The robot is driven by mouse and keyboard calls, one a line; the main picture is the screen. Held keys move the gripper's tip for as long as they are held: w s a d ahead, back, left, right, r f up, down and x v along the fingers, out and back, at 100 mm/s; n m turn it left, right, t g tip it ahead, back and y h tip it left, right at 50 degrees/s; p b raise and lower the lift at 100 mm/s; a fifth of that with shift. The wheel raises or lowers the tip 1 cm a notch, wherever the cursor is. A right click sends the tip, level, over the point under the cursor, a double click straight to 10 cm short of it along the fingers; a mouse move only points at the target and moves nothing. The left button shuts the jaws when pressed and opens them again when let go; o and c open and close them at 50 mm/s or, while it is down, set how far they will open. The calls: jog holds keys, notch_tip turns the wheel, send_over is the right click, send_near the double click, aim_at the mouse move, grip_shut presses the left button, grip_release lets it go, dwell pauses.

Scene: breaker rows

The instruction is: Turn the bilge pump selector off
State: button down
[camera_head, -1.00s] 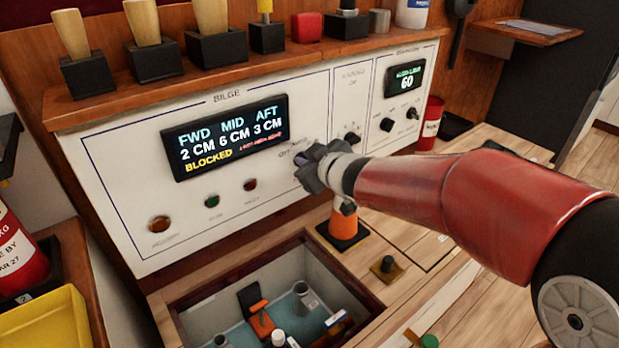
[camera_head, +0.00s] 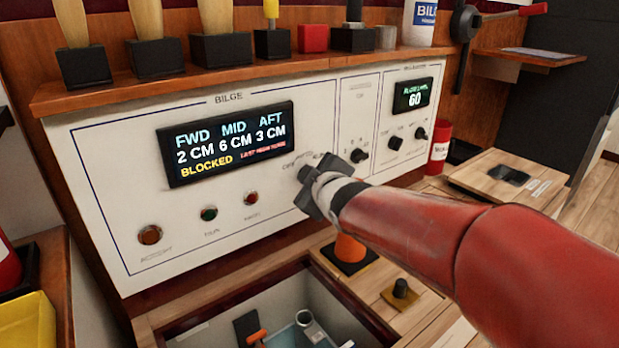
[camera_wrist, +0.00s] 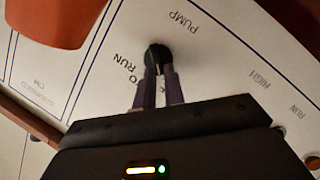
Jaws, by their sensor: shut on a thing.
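The bilge panel (camera_head: 90,190) is white, with a display reading FWD 2 CM, MID 6 CM, AFT 3 CM and BLOCKED. The pump selector is a small black knob (camera_wrist: 155,56) in the wrist view, near the words PUMP and RUN. My gripper (camera_wrist: 159,76) is shut on this knob, with one finger on each side. In the head view my gripper (camera_head: 310,178) is at the panel right of the display and covers much of the knob and its labels. The knob's exact setting cannot be read.
Amber (camera_head: 149,235), green (camera_head: 209,214) and red (camera_head: 251,198) buttons sit left of my gripper. Another black knob (camera_head: 358,156) is close on its right. An open hatch (camera_head: 290,285) and an orange cone-like object (camera_head: 350,250) lie below.

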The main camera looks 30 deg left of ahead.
jog(key=c, duration=1.5)
grip_release()
jog(key=v, duration=0.7)
jog(key=shift+s+d+r, duration=0.1)
jog(key=shift+s+d, duration=0.15)
jog(key=shift+s, duration=0.05)
